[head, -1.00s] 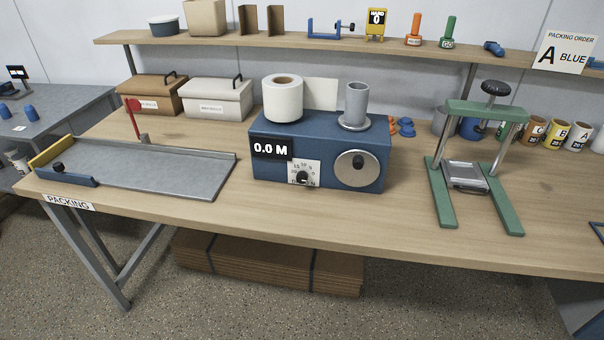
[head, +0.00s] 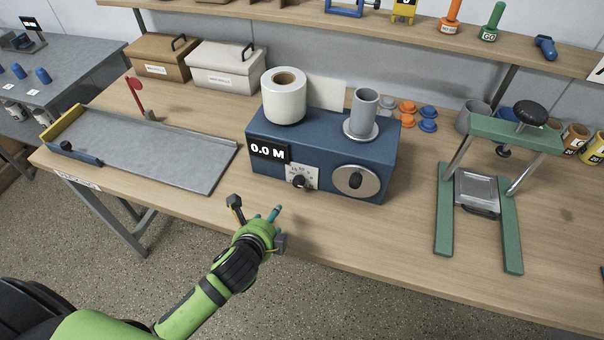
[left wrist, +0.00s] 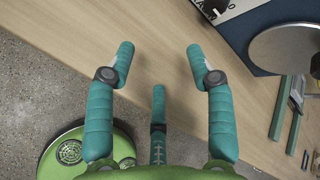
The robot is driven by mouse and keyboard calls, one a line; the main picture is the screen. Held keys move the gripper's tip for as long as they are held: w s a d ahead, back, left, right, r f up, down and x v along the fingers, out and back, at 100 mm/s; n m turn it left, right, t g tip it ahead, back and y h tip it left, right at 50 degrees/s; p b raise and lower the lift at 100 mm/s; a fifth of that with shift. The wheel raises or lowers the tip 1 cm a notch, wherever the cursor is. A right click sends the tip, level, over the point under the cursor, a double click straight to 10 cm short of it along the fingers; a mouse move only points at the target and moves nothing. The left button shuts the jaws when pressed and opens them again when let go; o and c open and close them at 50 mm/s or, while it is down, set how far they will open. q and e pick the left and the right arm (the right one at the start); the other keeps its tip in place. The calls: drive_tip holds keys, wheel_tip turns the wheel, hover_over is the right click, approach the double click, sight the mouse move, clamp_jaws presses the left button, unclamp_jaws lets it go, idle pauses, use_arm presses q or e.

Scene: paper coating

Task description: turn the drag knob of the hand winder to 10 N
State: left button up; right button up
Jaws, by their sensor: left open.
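The hand winder (head: 325,150) is a blue box on the table with a white roll and a grey spool on top and a 0.0 M display. Its small black drag knob (head: 299,182) sits on a white scale plate on the front face; the scale is too small to read. My left gripper (head: 257,208) is in front of and below the knob, apart from it, over the table's front edge. In the left wrist view its teal fingers (left wrist: 157,65) are spread with nothing between them, and the knob (left wrist: 212,8) shows at the top edge. My right gripper is not in view.
A silver crank disc (head: 356,180) is right of the knob. A grey tray (head: 160,150) lies to the left and a green press (head: 444,215) stands to the right. The table front (head: 350,232) before the winder is bare.

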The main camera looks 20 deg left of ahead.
sight(297, 185)
use_arm(q)
drive_tip(key=w+m+t, duration=0.1)
drive_tip(key=m, duration=0.2)
drive_tip(key=w+d+r+m+h, duration=0.1)
drive_tip(key=w+m, duration=0.1)
drive_tip(key=m, duration=0.1)
drive_tip(key=w+m+t, duration=0.1)
drive_tip(key=m, duration=0.3)
drive_tip(key=shift+w+d+r+t+h, duration=0.2)
drive_tip(key=shift+w+r+t+h, duration=0.1)
drive_tip(key=shift+w+r+h, duration=0.1)
drive_tip(key=shift+w+d+r+m+h, duration=0.15)
drive_tip(key=shift+w+m, duration=0.1)
drive_tip(key=shift+m, duration=0.35)
drive_tip(key=shift+w+d+f+m+h, duration=0.1)
drive_tip(key=shift+w+d+m+h, duration=0.1)
drive_tip(key=shift+m, duration=0.4)
drive_tip(key=shift+w, duration=0.35)
drive_tip(key=shift+p+x, duration=0.4)
drive_tip(key=shift+x, duration=2.8)
drive_tip(key=c, duration=1.1)
